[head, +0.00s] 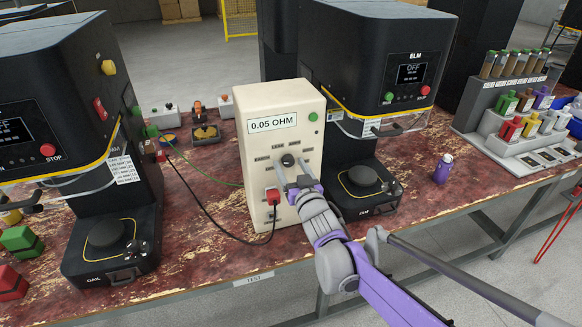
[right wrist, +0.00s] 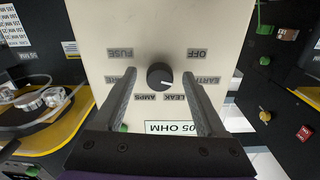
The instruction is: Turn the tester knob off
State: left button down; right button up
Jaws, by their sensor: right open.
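The tester is a cream box (head: 253,160) marked 0.05 OHM, standing on the bench between two black machines. Its black knob (head: 288,160) is on the front panel; in the right wrist view the knob (right wrist: 160,76) shows upside down, ringed by labels including OFF, FUSE, EARTH, LEAK and AMPS. Its pale pointer mark lies towards the EARTH and LEAK side, away from OFF (right wrist: 190,53). My right gripper (head: 294,174) is open in front of the panel, with one finger on each side of the knob and visible gaps to it. My left gripper is not in view.
A red plug or switch (head: 272,196) with a black cable (head: 215,225) sits low on the tester. A purple bottle (head: 443,169) and a grey rack (head: 485,100) stand to the right.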

jog(key=shift+c, duration=0.3)
grip_shut()
jog(key=shift+n, duration=0.4)
jog(key=n+p, duration=0.1)
jog(key=n, duration=0.3)
jog(key=shift+d+n, duration=0.1)
jog(key=shift+n, duration=0.2)
jog(key=shift+n+p, duration=0.8)
jog(key=shift+n, duration=1.5)
jog(key=shift+o, duration=0.3)
grip_release()
